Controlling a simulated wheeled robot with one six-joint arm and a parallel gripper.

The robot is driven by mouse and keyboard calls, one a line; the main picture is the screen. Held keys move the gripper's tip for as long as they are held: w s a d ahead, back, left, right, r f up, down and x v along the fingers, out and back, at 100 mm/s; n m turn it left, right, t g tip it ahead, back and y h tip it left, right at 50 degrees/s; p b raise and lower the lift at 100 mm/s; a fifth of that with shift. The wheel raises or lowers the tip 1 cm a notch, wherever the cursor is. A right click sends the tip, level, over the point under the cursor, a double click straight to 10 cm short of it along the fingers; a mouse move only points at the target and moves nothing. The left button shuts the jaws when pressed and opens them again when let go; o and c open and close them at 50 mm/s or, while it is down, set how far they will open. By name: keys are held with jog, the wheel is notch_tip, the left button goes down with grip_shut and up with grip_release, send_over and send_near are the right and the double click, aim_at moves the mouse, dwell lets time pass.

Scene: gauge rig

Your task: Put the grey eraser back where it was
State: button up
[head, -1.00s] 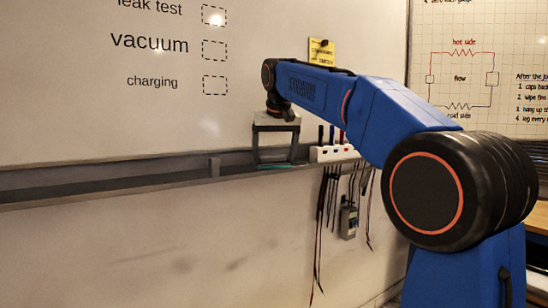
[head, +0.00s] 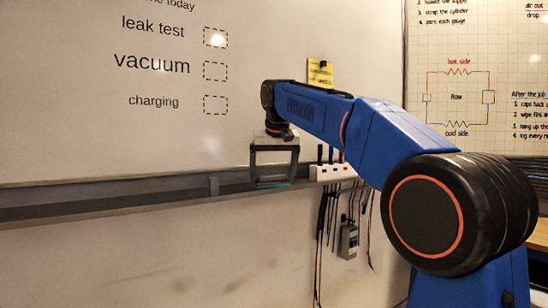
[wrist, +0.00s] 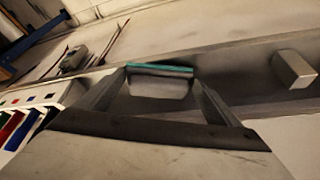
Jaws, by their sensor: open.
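The grey eraser (wrist: 160,88) has a teal strip along one side. In the wrist view it shows between the two fingers of my gripper (wrist: 160,76), at the dark tray along the foot of the whiteboard. In the head view only its teal edge (head: 270,185) shows clearly, low between the fingers. My gripper (head: 273,182) is open, pointing down, with one finger on each side of the eraser. I cannot tell whether either finger touches it. The tray (head: 120,202) runs behind and to the left of the gripper.
A small grey block (head: 214,184) stands on the tray left of the gripper. A white holder (head: 333,172) with dark upright sticks sits close on the right. Dark leads and a grey device (head: 349,240) hang below. A yellow note (head: 320,72) is on the board above.

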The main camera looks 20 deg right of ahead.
jog(key=v, duration=1.7)
jog(key=shift+r, duration=0.2)
jog(key=s+d+f, duration=0.2)
jog(key=s+f, duration=0.9)
jog(key=f, duration=0.6)
jog(key=s+d+f, duration=0.3)
jog(key=s+f, duration=0.9)
jog(key=f, duration=0.5)
jog(key=s+d+f, duration=0.3)
jog(key=s+f, duration=0.9)
jog(key=f, duration=0.5)
jog(key=shift+f+n, duration=0.2)
jog(key=shift+n, duration=0.2)
